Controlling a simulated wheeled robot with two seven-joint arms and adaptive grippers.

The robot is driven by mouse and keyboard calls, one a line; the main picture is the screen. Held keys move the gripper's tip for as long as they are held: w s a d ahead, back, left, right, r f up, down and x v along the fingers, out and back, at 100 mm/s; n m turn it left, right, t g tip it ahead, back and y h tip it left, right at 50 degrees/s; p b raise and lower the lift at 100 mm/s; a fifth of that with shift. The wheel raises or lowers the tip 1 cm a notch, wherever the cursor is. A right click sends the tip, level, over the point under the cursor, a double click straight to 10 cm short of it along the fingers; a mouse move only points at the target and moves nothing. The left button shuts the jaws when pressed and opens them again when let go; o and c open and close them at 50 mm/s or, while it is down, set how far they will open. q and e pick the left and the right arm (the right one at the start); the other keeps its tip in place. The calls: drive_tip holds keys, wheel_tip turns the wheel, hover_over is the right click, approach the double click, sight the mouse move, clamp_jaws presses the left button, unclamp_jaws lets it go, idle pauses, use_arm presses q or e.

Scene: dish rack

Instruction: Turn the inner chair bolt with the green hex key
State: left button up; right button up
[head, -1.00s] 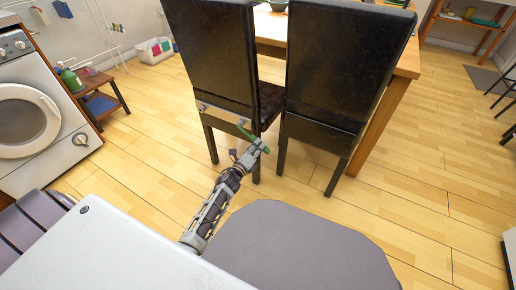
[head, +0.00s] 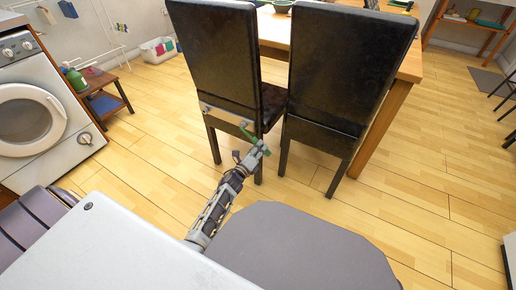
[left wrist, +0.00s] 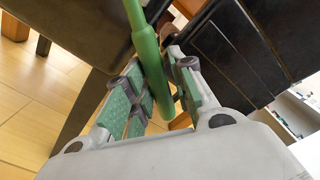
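Two dark chairs stand side by side with their backs to me: a left chair (head: 215,55) and a right chair (head: 340,75). A light tan bar (head: 220,117) crosses the lower back of the left chair. The green hex key (head: 247,132) reaches to the bar's right end, by the inner side of that chair. The bolt itself is too small or hidden to make out. My left gripper (head: 259,149) is shut on the key. In the left wrist view the green key (left wrist: 147,50) passes between the green finger pads (left wrist: 155,95). My right gripper is not in view.
A wooden table (head: 398,78) stands behind the chairs. A grey rounded seat (head: 300,245) and a white surface (head: 110,245) are in the foreground. A washing machine (head: 45,120) and a small shelf (head: 108,98) stand at left.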

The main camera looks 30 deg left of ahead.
use_arm(q)
drive_tip(key=shift+d+r+n, duration=0.25)
drive_tip(key=shift+n, duration=0.05)
drive_tip(key=shift+a+f, duration=0.1)
drive_tip(key=shift+f, duration=0.05)
idle(0.3)
clamp_jaws()
drive_tip(key=shift+s+p, duration=0.1)
drive_tip(key=shift+p, duration=0.4)
drive_tip(key=shift+s, duration=0.7)
idle(1.1)
drive_tip(key=shift+s+a, duration=0.1)
drive_tip(key=shift+s, duration=0.3)
drive_tip(key=shift+s+p, duration=0.45)
drive_tip(key=shift+s, duration=0.75)
